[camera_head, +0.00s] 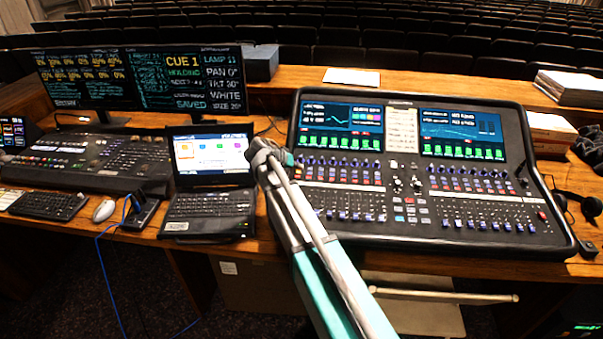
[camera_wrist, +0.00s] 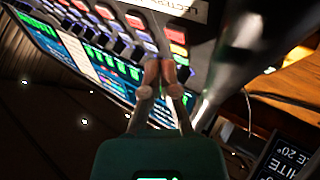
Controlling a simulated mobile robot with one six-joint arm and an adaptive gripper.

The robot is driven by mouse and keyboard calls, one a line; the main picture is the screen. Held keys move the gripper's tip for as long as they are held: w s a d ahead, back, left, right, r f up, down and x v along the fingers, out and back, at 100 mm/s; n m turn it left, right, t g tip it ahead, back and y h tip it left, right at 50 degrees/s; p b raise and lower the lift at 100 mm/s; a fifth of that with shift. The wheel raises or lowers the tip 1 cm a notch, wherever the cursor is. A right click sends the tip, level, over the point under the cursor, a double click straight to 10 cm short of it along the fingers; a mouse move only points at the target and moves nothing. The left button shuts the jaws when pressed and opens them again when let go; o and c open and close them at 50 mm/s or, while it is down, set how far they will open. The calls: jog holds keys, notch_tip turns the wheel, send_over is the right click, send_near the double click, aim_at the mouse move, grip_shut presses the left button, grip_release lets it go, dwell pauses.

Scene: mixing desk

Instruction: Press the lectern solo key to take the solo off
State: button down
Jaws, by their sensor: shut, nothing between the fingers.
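The mixing desk (camera_head: 415,170) stands at the right of the head view, with two lit screens above rows of keys and faders. In the wrist view a white label strip (camera_wrist: 180,7), seemingly reading "LECTERN", lies at the top edge. Which key is the solo key is unclear. In the head view my arm hides part of the desk's left edge.
A laptop (camera_head: 210,190) stands just left of my arm. Further left are a lighting console (camera_head: 90,160), two dark monitors (camera_head: 140,80), a keyboard (camera_head: 48,205) and a mouse (camera_head: 104,210). Books (camera_head: 570,88) and headphones (camera_head: 590,205) lie right of the desk.

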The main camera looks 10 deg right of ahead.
jog(key=shift+w+f, duration=0.1)
jog(key=shift+f, duration=0.1)
dwell(0.7)
jog(key=shift+w+f+b, duration=0.1)
jog(key=shift+f+b, duration=0.15)
jog(key=shift+b, duration=0.2)
jog(key=shift+f, duration=0.2)
dwell(0.6)
jog(key=shift+r+p, duration=0.5)
jog(key=shift+r, duration=0.2)
dwell(0.4)
jog(key=r+p, duration=0.5)
jog(key=shift+s+a, duration=0.1)
jog(key=shift+s, duration=0.2)
dwell(0.8)
